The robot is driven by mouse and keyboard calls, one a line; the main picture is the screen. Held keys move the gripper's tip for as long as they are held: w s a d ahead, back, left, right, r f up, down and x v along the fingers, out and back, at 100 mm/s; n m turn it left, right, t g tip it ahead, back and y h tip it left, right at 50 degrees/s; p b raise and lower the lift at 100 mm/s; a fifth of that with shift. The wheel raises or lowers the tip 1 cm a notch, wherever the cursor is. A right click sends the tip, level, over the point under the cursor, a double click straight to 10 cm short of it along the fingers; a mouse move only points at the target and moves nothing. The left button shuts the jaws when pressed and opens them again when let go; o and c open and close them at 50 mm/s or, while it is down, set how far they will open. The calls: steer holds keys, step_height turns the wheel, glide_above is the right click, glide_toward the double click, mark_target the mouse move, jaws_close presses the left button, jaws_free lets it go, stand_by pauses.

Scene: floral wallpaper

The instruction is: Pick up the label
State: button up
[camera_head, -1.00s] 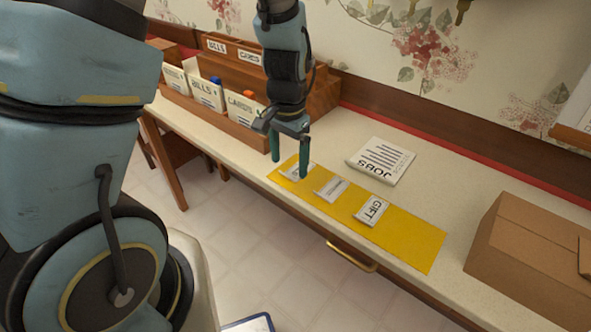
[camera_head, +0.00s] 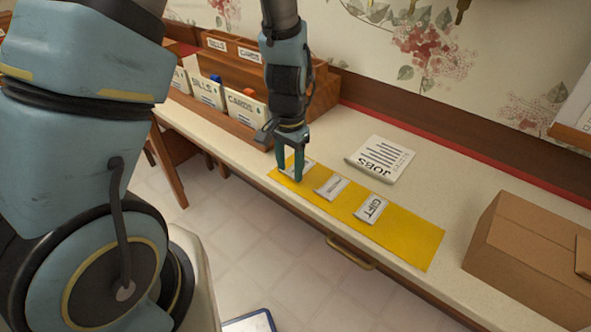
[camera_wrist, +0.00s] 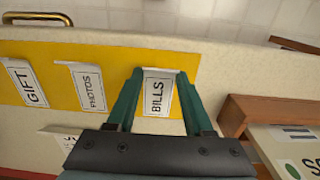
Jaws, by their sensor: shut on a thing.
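Three white labels lie in a row along a yellow mat (camera_head: 410,243) on the counter. The GIFT label (camera_head: 371,208) is nearest the mat's right end, and the PHOTOS label (camera_head: 331,187) is in the middle. The BILLS label (camera_wrist: 157,97) is at the mat's other end. My gripper (camera_head: 289,172) is down at the mat with its two green fingers on either side of the BILLS label, shut on it. In the head view the fingers hide much of this label. In the wrist view its printed face shows between the fingers, at the mat.
A JOBS paper pad (camera_head: 381,159) lies behind the mat. A cardboard box (camera_head: 530,255) stands at the right. A wooden organizer (camera_head: 225,118) with BILLS and CARDS holders stands left of my gripper, close by. A brass handle (camera_head: 350,256) is on the counter front.

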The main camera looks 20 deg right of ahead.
jaws_close()
steer(key=shift+r, duration=0.1)
